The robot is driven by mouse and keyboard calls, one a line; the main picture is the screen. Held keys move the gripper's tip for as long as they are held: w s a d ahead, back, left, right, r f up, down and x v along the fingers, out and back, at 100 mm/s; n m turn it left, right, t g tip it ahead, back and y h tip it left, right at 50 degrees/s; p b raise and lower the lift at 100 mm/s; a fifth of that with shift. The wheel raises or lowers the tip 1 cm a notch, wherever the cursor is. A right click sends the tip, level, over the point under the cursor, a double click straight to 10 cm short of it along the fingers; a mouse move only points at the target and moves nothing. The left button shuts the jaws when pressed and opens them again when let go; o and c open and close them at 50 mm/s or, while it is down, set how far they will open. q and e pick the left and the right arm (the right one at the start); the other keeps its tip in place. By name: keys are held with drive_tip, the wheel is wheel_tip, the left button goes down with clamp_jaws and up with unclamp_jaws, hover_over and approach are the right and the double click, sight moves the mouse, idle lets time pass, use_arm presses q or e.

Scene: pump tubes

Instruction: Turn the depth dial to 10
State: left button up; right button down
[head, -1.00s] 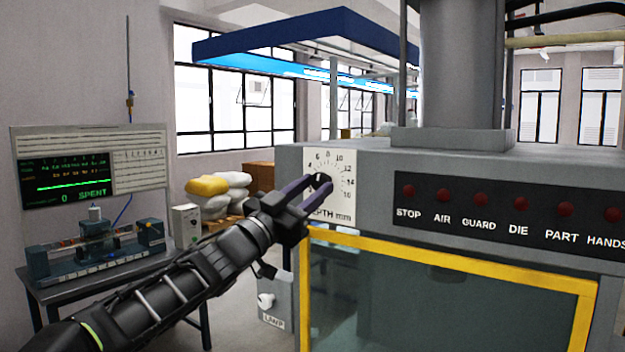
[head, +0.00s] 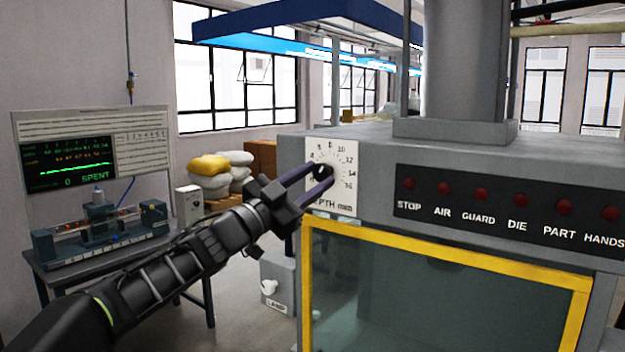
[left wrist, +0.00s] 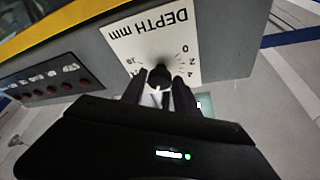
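The depth dial (head: 322,171) is a dark round knob on a white plate (head: 346,205) marked DEPTH mm, on the front left of the grey machine. My left gripper (head: 323,173) reaches it from the lower left, its two fingers on either side of the knob. In the left wrist view the dial (left wrist: 160,76) sits upside down between the fingertips (left wrist: 160,84), which look closed against its sides. A pale line shows between the fingers there; the fingers hide part of the scale, so I cannot read the setting. My right gripper is not in view.
A row of red lamps (head: 481,194) on a black panel is right of the dial. A yellow-framed guard (head: 450,252) is below. A bench with a tube rig (head: 100,235) and a screen (head: 70,165) stand at left. A lamp box (head: 278,282) is below my gripper.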

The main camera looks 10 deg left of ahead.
use_arm(q)
drive_tip(key=o, duration=0.4)
drive_tip(key=b+v, duration=0.3)
drive_tip(key=v, duration=0.4)
drive_tip(key=shift+s+a+f, duration=0.2)
drive_tip(key=shift+s, duration=0.05)
idle(0.3)
